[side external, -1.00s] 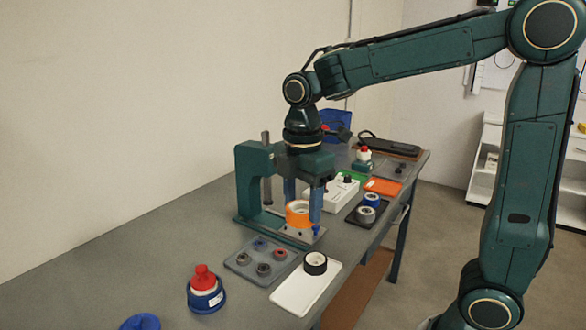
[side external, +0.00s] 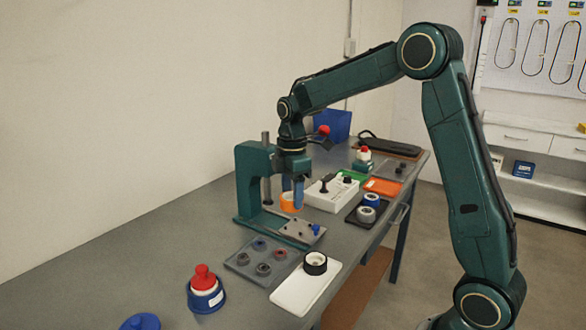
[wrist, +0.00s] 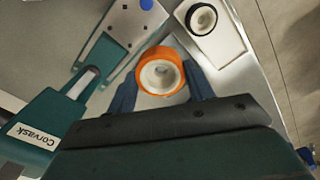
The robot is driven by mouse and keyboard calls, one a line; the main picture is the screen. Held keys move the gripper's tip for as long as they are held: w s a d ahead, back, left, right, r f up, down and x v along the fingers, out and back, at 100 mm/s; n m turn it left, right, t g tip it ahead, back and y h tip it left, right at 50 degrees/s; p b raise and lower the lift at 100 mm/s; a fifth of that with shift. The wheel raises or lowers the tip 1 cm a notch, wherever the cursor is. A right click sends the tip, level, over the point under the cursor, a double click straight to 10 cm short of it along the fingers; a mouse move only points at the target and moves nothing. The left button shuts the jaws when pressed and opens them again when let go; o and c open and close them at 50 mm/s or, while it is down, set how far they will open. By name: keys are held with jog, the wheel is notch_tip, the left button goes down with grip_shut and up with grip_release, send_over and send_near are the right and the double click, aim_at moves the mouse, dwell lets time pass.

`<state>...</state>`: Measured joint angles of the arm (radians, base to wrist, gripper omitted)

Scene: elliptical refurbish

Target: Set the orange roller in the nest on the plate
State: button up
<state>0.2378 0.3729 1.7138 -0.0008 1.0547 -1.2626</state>
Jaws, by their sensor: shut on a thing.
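The orange roller (side external: 287,203) is held between the blue fingers of my gripper (side external: 293,200). In the wrist view the roller (wrist: 160,72), with a pale hollow centre, sits between the two fingers of my gripper (wrist: 160,88). The grey plate (side external: 303,230) lies at the front of the green press, with a blue knob and small dark spots. The plate also shows in the wrist view (wrist: 117,38), ahead of the roller and apart from it. I cannot clearly make out the nest.
The green press (side external: 250,185) and its post stand left of my gripper. A white tray (side external: 290,295) with a black ring (side external: 315,263) and a grey tray of small rings (side external: 242,262) lie in front. A white box (side external: 330,196) stands to the right.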

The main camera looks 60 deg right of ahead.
jog(key=w+d+f+m, duration=0.1)
jog(key=w+d+f, duration=0.1)
jog(key=d+f, duration=0.2)
jog(key=d, duration=0.2)
jog(key=shift+w+d, duration=0.2)
jog(key=shift+d, duration=0.15)
jog(key=shift+f, duration=0.2)
jog(key=shift+f, duration=2.7)
jog(key=shift+f, duration=0.6)
jog(key=o, duration=0.7)
jog(key=shift+r, duration=0.1)
notch_tip(320, 180, up, 11)
dwell(0.8)
